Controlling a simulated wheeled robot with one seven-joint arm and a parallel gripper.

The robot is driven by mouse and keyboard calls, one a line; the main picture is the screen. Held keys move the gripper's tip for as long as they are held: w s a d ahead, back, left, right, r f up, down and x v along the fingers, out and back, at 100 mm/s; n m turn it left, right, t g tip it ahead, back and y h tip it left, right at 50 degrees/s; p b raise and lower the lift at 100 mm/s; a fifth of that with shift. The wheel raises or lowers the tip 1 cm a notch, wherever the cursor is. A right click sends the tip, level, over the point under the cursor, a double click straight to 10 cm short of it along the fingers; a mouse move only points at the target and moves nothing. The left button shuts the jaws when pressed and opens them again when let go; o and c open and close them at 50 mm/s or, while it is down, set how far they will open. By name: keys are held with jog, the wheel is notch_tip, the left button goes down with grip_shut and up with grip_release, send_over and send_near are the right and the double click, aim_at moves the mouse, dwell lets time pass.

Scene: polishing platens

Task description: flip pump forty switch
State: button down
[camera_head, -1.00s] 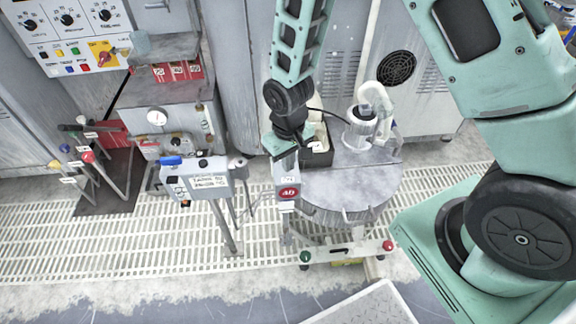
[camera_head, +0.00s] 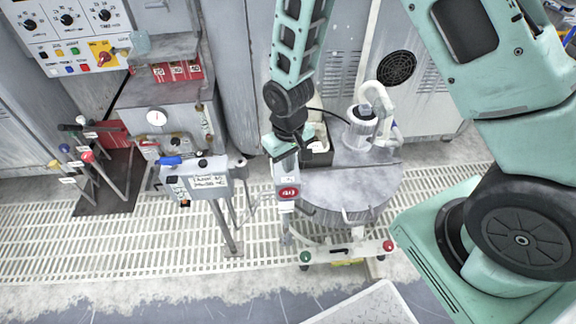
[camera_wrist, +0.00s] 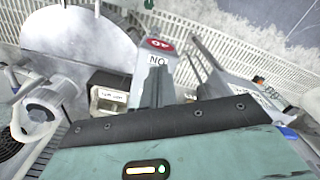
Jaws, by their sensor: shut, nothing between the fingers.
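The pump forty switch box (camera_head: 288,193) is a narrow post-mounted box with a red round "40" mark, in the middle of the head view. In the wrist view the switch box (camera_wrist: 158,46) shows the red "40" and a white "ON" label, seen upside down. My gripper (camera_head: 286,166) hangs down just above and behind the box in the head view. In the wrist view my gripper (camera_wrist: 157,82) points toward the labelled end of the box. It is shut and empty. The switch lever is hidden or too small to make out, and I cannot tell whether the fingers touch it.
A grey labelled box on a post (camera_head: 207,180) stands close to the left. A round grey platen table (camera_head: 350,190) with a white pump (camera_head: 362,130) stands close to the right. Coloured levers (camera_head: 88,155) are farther left. Grated floor (camera_head: 130,250) lies open in front.

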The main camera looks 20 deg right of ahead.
notch_tip(320, 180, up, 7)
jog(key=p, duration=0.6)
dwell(0.6)
jog(key=s+a+r+n+p, duration=0.2)
jog(key=s+a+r+p, duration=0.1)
jog(key=s+r, duration=0.7)
jog(key=s+a+r+n+p, duration=0.3)
jog(key=s+r, duration=0.7)
jog(key=r, duration=0.8)
jog(key=shift+y+p, duration=0.3)
jog(key=shift+p, duration=0.2)
jog(key=shift+a, duration=0.15)
